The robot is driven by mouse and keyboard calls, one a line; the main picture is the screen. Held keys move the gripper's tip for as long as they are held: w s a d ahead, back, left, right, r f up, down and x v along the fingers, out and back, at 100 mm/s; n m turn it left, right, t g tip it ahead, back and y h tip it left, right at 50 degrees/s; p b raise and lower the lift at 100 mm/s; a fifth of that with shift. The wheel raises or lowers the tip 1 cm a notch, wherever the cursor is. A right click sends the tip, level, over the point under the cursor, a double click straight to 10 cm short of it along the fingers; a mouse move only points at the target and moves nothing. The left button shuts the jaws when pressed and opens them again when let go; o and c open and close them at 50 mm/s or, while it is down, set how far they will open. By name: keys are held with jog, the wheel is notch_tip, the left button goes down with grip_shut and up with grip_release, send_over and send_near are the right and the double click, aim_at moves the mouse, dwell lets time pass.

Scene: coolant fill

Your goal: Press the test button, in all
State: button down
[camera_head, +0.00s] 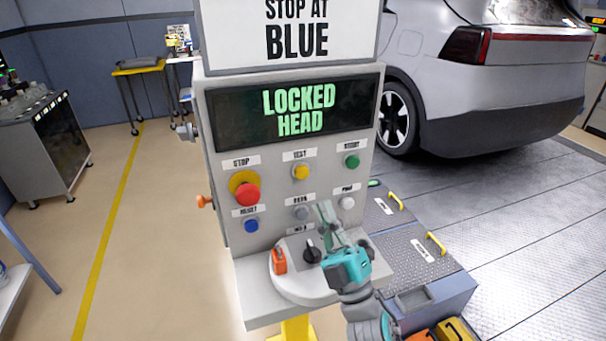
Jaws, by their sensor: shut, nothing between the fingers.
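The yellow test button (301,172) is in the upper row of the grey control panel (275,235), under a label that appears to read TEST. It is in plain view. My gripper (325,209) is shut and empty. Its fingertips are in front of the panel, below and slightly right of the test button in the picture, near a grey button (301,213). I cannot tell whether they touch the panel. The display (299,110) reads LOCKED HEAD in green letters.
Around the test button are a red stop button (247,193), a green button (352,161), a blue button (251,225) and a white button (347,202). A black knob (312,252) and an orange part (279,261) sit on the ledge below. A car (490,70) stands behind.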

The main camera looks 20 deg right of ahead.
jog(key=w, duration=0.8)
jog(key=shift+w, duration=0.3)
dwell(1.3)
jog(key=shift+w, duration=0.25)
jog(key=shift+w, duration=0.5)
dwell(0.8)
jog(key=shift+s, duration=0.95)
jog(key=shift+s, duration=2.5)
